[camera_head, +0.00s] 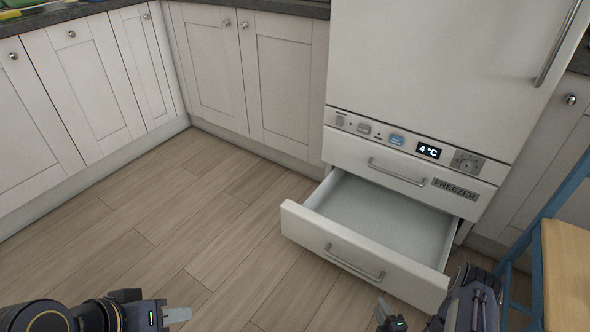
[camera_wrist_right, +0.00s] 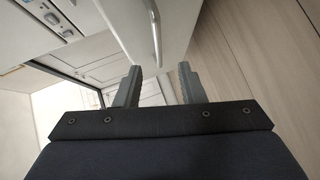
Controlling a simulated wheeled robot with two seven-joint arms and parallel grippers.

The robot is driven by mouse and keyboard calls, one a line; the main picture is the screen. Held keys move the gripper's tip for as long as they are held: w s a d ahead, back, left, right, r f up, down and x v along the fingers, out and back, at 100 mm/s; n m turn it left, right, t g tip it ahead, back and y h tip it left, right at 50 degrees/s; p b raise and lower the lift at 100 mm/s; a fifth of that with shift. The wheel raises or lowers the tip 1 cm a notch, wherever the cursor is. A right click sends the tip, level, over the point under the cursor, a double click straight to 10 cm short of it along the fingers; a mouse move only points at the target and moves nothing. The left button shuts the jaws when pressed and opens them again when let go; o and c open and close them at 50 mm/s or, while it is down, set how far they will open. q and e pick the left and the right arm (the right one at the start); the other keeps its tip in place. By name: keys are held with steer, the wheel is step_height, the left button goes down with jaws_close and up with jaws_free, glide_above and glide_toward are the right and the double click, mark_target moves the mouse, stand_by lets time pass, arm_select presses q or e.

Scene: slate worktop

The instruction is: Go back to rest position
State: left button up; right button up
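My left gripper (camera_head: 177,314) is low at the bottom left of the head view, over the wooden floor, with a pale fingertip pointing right. I cannot tell whether it is open. My right gripper (camera_head: 382,312) is at the bottom edge of the head view, in front of the open freezer drawer and partly cut off. In the right wrist view its two fingers (camera_wrist_right: 158,83) stand apart with nothing between them. The drawer front with its handle shows beyond the fingers.
The lower freezer drawer (camera_head: 352,258) is pulled out and looks empty. The drawer above (camera_head: 395,172) is shut. A blue-framed chair with a wooden seat (camera_head: 568,270) stands at the right. White cupboards (camera_head: 90,85) line the left and back. The wooden floor (camera_head: 170,220) is clear at left.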

steer(key=w+d+r+m+g+h, duration=0.1)
steer(key=w+d+r+m, duration=0.1)
steer(key=w+d+r, duration=0.4)
steer(key=w+d+r+m+g+h, duration=0.2)
steer(key=w+d+r+m, duration=0.15)
steer(key=r, duration=0.45)
step_height(320, 180, up, 13)
steer(key=m+g, duration=0.2)
steer(key=m, duration=0.2)
steer(key=s+a+r+m+g+y, duration=0.1)
steer(key=s+a+r+m, duration=0.35)
steer(key=s+r, duration=0.4)
steer(key=s+a+r+m+g+y, duration=0.1)
steer(key=s+a+r+m+g, duration=0.15)
steer(key=s+a+r, duration=0.45)
steer(key=s+a+r+m+y, duration=0.2)
steer(key=s+a+m, duration=0.15)
steer(key=s, duration=0.95)
step_height(320, 180, up, 33)
steer(key=g+p, duration=0.1)
steer(key=p, duration=3.2)
steer(key=shift+s+a+r+p, duration=0.2)
steer(key=shift+s+a+p, duration=0.1)
steer(key=shift+s+a, duration=0.15)
